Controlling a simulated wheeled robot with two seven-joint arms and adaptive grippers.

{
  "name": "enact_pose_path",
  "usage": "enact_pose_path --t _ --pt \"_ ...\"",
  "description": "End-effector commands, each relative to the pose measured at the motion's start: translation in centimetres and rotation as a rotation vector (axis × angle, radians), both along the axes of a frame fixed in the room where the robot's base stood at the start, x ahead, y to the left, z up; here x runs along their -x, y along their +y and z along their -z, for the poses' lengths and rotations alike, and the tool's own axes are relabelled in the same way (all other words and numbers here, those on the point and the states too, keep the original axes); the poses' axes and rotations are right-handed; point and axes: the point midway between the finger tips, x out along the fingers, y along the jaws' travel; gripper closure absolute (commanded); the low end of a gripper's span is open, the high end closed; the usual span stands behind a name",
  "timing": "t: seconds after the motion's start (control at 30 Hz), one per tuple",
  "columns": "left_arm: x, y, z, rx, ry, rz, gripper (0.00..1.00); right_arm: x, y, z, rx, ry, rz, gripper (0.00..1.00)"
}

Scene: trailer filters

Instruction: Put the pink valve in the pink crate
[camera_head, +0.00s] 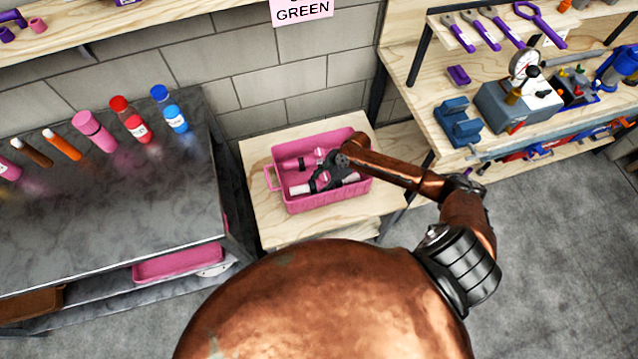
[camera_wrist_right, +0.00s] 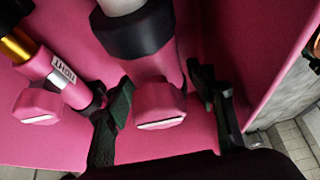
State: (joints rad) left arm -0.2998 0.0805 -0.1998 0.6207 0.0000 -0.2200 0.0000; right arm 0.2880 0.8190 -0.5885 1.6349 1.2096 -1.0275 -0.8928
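The pink crate (camera_head: 330,203) sits on a small wooden table, with several pink pieces inside. My right gripper (camera_head: 328,174) reaches into it from the right and partly hides the contents. In the right wrist view, a pink piece with a black collar (camera_wrist_right: 157,70), which looks like the pink valve, lies between the two fingers of my right gripper (camera_wrist_right: 160,88). The fingers stand apart on either side, with narrow gaps showing. A second pink piece with a white label (camera_wrist_right: 62,72) lies to the left inside the crate. My left gripper is not in view.
A metal table (camera_head: 110,220) at left holds red, blue, orange and pink cylinders. A pink tray (camera_head: 178,264) is on its lower shelf. A wooden bench (camera_head: 410,62) at right carries a gauge device (camera_head: 520,95) and tools. Crate walls stand close around my right gripper.

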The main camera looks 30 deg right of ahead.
Motion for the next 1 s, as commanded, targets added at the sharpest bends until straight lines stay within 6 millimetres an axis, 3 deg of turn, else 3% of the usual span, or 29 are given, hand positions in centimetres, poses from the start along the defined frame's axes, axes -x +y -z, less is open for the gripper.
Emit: enact_pose_path --t 0.27,0.7,1.0 --pt "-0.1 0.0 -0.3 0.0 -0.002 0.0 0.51 0.1 -0.4 -0.9 0.001 -0.001 0.0 0.49" --pt "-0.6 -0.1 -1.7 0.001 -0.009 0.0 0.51 1.3 -4.4 -8.3 0.003 -0.002 0.0 0.49" --pt "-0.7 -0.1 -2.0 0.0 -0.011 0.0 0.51 1.7 -5.5 -10.6 -0.001 0.001 0.0 0.49"
